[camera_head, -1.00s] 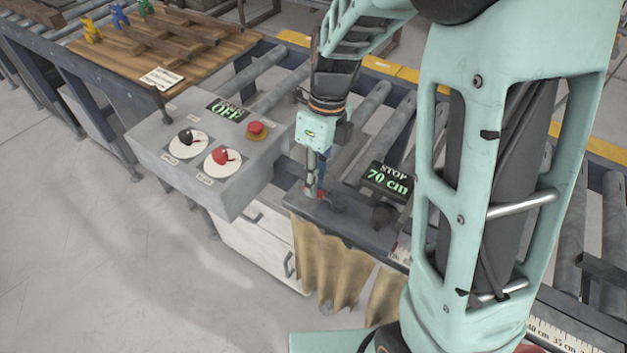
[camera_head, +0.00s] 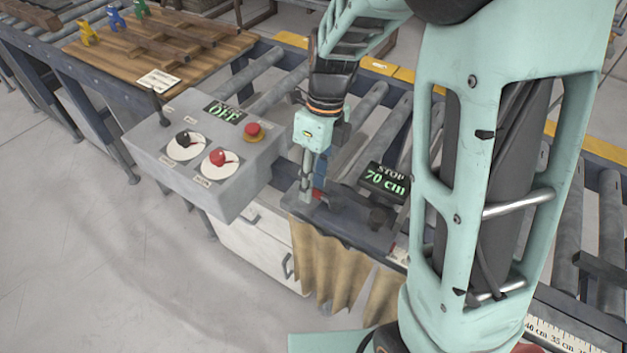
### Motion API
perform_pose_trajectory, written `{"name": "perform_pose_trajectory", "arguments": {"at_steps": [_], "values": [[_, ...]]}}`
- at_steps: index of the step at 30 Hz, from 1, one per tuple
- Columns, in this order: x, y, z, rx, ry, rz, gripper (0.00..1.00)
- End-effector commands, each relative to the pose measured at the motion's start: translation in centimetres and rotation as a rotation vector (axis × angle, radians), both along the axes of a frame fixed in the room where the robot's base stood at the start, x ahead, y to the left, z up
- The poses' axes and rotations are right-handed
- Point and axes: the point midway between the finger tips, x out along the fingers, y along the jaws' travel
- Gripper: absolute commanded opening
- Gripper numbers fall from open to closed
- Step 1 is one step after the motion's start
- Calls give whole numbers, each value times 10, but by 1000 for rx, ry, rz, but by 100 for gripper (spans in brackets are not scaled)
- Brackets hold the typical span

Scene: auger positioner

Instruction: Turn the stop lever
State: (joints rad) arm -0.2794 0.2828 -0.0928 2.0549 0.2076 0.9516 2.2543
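My gripper (camera_head: 305,195) points down at the left end of the dark plate (camera_head: 350,222), beside the control box. Its fingers look close together from this side, and the gap between them cannot be made out. A small red part (camera_head: 319,194), apparently the stop lever's end, shows just right of the fingertips. Whether they touch cannot be told. A dark round knob or hub (camera_head: 379,215) stands further right on the plate. The stop display (camera_head: 386,181) behind it reads "STOP 70 cm". My arm covers the plate's right side.
A grey control box (camera_head: 205,155) on the left has an OFF display (camera_head: 225,111), a black selector (camera_head: 185,138), a red selector (camera_head: 217,158) and a red button (camera_head: 253,131). Rollers (camera_head: 360,115) run behind. A wooden board (camera_head: 215,50) with colored clamps lies at upper left.

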Motion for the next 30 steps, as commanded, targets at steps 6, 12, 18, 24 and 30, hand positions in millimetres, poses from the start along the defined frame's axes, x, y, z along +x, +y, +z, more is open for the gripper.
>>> {"name": "perform_pose_trajectory", "arguments": {"at_steps": [6, 12, 18, 24, 30], "values": [[6, -3, 26, 1, -6, 0, 30], [13, -8, 70, 2, -8, -1, 30], [17, -12, 103, 1, -4, -1, 30], [19, -14, 117, -1, -2, -1, 30], [19, -14, 118, 0, -1, -1, 30]]}}
